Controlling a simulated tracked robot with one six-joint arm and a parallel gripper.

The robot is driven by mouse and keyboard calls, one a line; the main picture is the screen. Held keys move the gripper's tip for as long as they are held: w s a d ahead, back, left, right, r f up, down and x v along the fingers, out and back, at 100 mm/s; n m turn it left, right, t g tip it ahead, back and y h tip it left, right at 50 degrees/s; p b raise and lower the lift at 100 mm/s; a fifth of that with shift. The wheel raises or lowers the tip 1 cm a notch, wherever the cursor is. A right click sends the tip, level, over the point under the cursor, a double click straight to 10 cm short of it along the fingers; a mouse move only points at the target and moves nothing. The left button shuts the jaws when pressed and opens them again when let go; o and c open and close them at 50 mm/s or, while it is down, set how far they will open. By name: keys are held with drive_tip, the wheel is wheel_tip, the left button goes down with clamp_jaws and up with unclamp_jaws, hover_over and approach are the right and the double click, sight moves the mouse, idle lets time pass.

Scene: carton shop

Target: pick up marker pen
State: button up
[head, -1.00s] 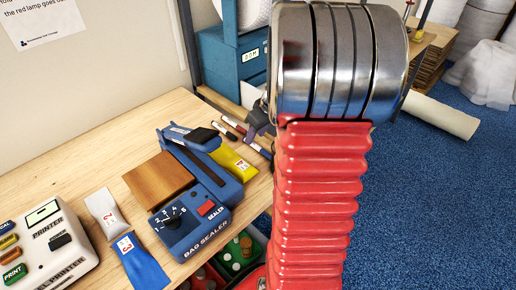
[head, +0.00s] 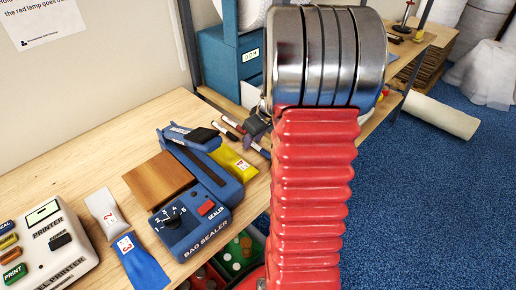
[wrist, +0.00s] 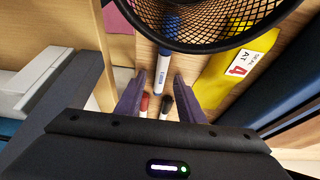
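In the wrist view a white marker pen with blue lettering (wrist: 163,72) lies on the wooden bench, with a blue end (wrist: 171,24) near the mesh cup. A red pen end (wrist: 144,102) and a black pen end (wrist: 166,103) show beside it, nearer to me. My gripper (wrist: 159,90) is open, its two purple fingers apart on either side of these pens, with nothing visibly held. In the head view several pens (head: 232,126) lie behind the bag sealer. My gripper (head: 257,126) is there, partly hidden by my red arm.
A black mesh cup (wrist: 206,46) rises close beyond the fingers. A yellow pouch (wrist: 226,70) marked 4 lies to their right. The blue bag sealer (head: 196,195), a wooden block (head: 158,180) and a label printer (head: 50,250) occupy the bench.

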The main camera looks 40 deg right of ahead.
sight(254, 143)
drive_tip(key=shift+c, duration=0.5)
clamp_jaws()
wheel_tip(254, 143, up, 18)
idle(0.7)
idle(0.5)
